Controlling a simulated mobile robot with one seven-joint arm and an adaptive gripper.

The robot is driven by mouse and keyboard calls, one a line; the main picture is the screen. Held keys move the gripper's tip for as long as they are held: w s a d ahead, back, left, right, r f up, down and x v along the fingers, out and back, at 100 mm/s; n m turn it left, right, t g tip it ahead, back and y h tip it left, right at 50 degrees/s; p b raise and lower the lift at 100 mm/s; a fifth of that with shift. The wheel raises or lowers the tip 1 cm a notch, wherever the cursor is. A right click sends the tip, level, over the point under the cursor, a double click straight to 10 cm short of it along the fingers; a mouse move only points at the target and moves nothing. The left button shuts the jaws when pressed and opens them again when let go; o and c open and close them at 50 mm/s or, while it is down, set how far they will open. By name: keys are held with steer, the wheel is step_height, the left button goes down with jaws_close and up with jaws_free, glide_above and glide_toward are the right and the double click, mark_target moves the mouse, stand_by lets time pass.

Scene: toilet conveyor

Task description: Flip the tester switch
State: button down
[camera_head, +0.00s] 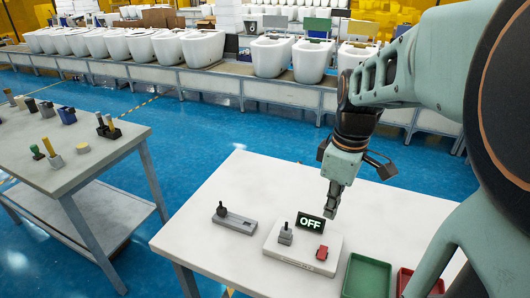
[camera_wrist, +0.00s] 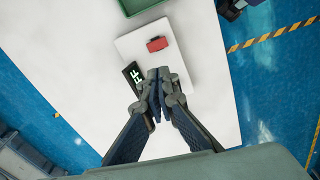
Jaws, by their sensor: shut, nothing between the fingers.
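The white tester board (camera_head: 300,262) lies on the white table. It carries a black display (camera_head: 311,223) reading "OFF", a grey switch-like lever piece (camera_head: 286,233) at its left and a red piece (camera_head: 321,253) at its right. My gripper (camera_head: 332,212) is shut and empty, pointing down just right of the display and above the table. In the wrist view my gripper's fingertips (camera_wrist: 158,74) are together beside the display (camera_wrist: 133,76). The red piece (camera_wrist: 157,44) shows beyond them on the board (camera_wrist: 138,42). The lever piece is not visible in that view.
A grey block with a dark knob (camera_head: 234,220) lies left of the board. A green tray (camera_head: 366,277) and a red tray (camera_head: 405,282) stand to its right. A grey table (camera_head: 75,160) with several small parts is at left. Toilets (camera_head: 271,56) line the back conveyor.

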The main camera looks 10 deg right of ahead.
steer(key=shift+s+a+n+g, duration=0.1)
steer(key=shift+s+n+g, duration=0.4)
steer(key=shift+s+n, duration=0.25)
steer(key=shift+w, duration=0.1)
steer(key=shift+f, duration=0.1)
glide_toward(321, 263)
step_height(321, 263, down, 5)
steer(key=shift+f+b, duration=0.25)
steer(key=shift+b, duration=0.2)
steer(key=shift+f+b, duration=0.45)
steer(key=shift+b, duration=0.15)
steer(key=shift+a, duration=0.1)
steer(key=shift+r, duration=0.1)
steer(key=shift+r+p, duration=0.6)
steer(key=shift+r, duration=0.2)
